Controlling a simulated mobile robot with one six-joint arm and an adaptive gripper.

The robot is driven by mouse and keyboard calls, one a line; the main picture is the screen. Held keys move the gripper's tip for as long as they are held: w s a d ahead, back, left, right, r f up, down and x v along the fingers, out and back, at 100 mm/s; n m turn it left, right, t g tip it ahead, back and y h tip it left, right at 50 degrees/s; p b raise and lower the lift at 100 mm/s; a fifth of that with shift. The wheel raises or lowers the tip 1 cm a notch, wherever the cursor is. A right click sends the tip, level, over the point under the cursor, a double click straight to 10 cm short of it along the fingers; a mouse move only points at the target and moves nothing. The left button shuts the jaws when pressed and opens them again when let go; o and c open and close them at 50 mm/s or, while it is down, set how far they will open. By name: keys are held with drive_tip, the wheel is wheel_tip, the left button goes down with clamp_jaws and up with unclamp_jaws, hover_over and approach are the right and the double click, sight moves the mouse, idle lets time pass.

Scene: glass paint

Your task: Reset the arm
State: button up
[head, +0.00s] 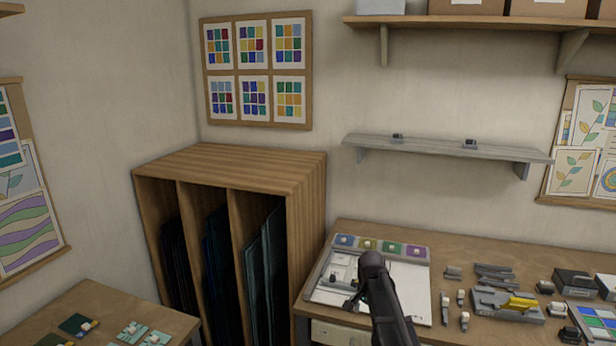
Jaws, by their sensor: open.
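My arm (388,298) rises from the bottom edge over the right workbench, with its dark rounded top in front of a white board. My gripper (352,302) hangs low at the left of the arm, over the board. It is small and dark in this view, and part of it is hidden by the arm. It is open, and I see nothing held in it.
The white board (416,285) has coloured squares along its back edge. Several grey tools and blocks, one with a yellow part (522,303), lie to its right. A wooden rack (225,165) stands left of the bench. A grey shelf (440,148) hangs above.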

drive_tip(key=s+f+n+b, duration=0.3)
drive_tip(key=s+n, duration=0.1)
drive_tip(key=s, duration=0.6)
drive_tip(key=s+f+n+b, duration=0.3)
drive_tip(key=s+f+n, duration=0.1)
drive_tip(key=s, duration=0.6)
drive_tip(key=shift+s+a+n, duration=0.2)
drive_tip(key=shift+a+n, duration=0.05)
drive_tip(key=shift+n, duration=0.15)
